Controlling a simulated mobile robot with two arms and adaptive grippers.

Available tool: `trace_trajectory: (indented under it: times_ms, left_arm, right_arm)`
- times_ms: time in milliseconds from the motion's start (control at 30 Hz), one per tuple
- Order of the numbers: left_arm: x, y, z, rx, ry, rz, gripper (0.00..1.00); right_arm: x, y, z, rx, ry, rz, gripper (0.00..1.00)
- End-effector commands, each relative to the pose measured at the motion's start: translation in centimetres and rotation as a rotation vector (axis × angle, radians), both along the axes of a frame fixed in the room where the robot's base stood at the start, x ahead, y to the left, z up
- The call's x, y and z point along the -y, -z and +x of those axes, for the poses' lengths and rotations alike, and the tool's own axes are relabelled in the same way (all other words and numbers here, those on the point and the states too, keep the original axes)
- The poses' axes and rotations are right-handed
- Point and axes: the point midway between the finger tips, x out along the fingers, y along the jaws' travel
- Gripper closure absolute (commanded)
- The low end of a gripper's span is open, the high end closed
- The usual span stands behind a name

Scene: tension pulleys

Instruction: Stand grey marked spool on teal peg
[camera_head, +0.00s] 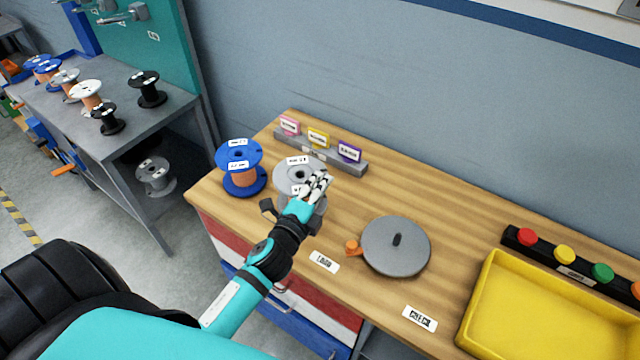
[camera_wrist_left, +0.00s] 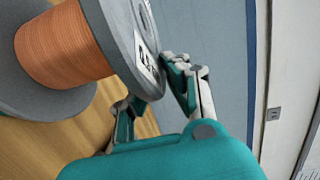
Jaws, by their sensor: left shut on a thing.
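The grey marked spool (camera_head: 291,172) stands on the wooden bench in the head view, with a white label on its top flange. My left gripper (camera_head: 314,187) is shut on the flange's right edge. In the left wrist view the grey spool (camera_wrist_left: 122,40) shows its orange winding, and its labelled flange lies between the fingers (camera_wrist_left: 155,90). I cannot tell whether its bottom touches the bench. No teal-coloured peg is clear to me; a teal panel (camera_head: 165,42) at the upper left carries grey arms (camera_head: 125,14). My right gripper is not in view.
A blue spool (camera_head: 239,165) stands just left of the grey one. A label rack (camera_head: 320,150) lies behind. A grey disc with a dark post (camera_head: 397,246) and a yellow tray (camera_head: 540,315) are to the right. A metal table (camera_head: 60,115) at left holds several spools.

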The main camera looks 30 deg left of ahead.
Motion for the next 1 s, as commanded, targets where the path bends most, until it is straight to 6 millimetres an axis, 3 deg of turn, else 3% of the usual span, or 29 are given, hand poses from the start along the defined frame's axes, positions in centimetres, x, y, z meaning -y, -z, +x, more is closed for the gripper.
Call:
trace_trajectory:
  times_ms: [333,1000]
  left_arm:
    - [0.0,0.0,0.1,0.005,0.001,0.002,1.0]
    - [0.0,2.2,0.0,0.005,0.001,0.002,1.0]
  right_arm:
    - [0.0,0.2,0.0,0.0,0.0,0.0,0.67]
    - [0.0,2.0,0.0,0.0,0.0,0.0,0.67]
